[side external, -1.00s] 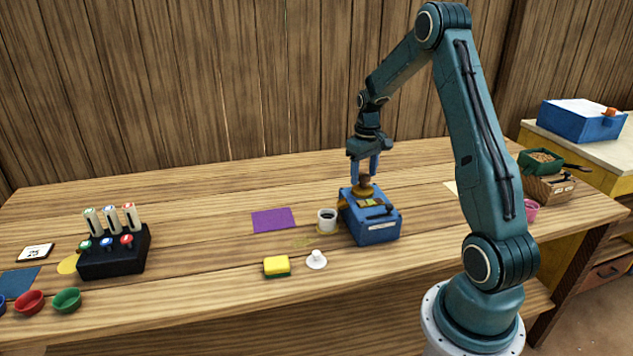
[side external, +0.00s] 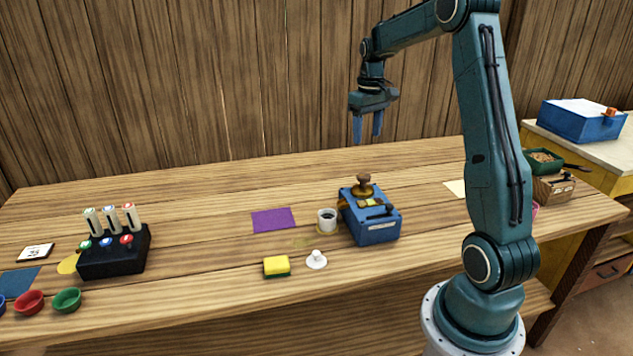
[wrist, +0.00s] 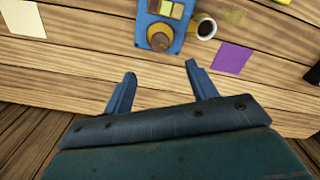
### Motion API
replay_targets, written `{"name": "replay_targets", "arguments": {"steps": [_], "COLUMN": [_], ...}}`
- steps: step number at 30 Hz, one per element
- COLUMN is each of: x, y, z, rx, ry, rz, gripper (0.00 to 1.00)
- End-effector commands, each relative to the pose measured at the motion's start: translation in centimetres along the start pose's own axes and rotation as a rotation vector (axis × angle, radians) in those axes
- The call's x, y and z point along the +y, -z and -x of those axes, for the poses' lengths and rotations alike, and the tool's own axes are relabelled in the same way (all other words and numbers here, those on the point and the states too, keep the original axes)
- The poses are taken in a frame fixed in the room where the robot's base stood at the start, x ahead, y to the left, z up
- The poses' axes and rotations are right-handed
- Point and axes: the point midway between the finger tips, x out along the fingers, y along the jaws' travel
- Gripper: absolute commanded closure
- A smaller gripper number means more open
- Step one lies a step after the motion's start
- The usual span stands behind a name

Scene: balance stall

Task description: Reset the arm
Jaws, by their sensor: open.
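My gripper (side external: 367,128) is open and empty, raised in the air above the back of the bench with its fingers pointing down. In the wrist view my gripper (wrist: 160,85) shows its two fingers spread with only bench between them. Below it in the side view is the blue balance box (side external: 375,228), with a brown knob (side external: 364,183) standing on its top. The box (wrist: 181,35) and knob (wrist: 159,38) also show in the wrist view, beyond the fingers and apart from them.
Beside the box are a cup of dark liquid (side external: 327,220), a white lid (side external: 317,260), a yellow sponge (side external: 277,267) and a purple mat (side external: 273,220). A black rack (side external: 115,255) and bowls (side external: 67,300) stand at left. A wooden crate (side external: 553,190) is at right.

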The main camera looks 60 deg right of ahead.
Motion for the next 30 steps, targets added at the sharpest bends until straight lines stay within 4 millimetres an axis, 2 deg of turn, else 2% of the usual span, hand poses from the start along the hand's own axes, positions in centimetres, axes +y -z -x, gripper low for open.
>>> {"name": "replay_targets", "arguments": {"steps": [6,20,26,30], "x": [0.0,-0.3,-2.6,-5.6], "y": [0.0,-0.1,-0.7,-1.8], "z": [1.3,1.6,3.1,4.7], "rx": [0.001,0.003,0.029,0.062], "ry": [0.0,-0.001,-0.011,-0.021], "rz": [0.0,0.003,0.024,0.05], "gripper": [0.42,0.42,0.42,0.42]}}
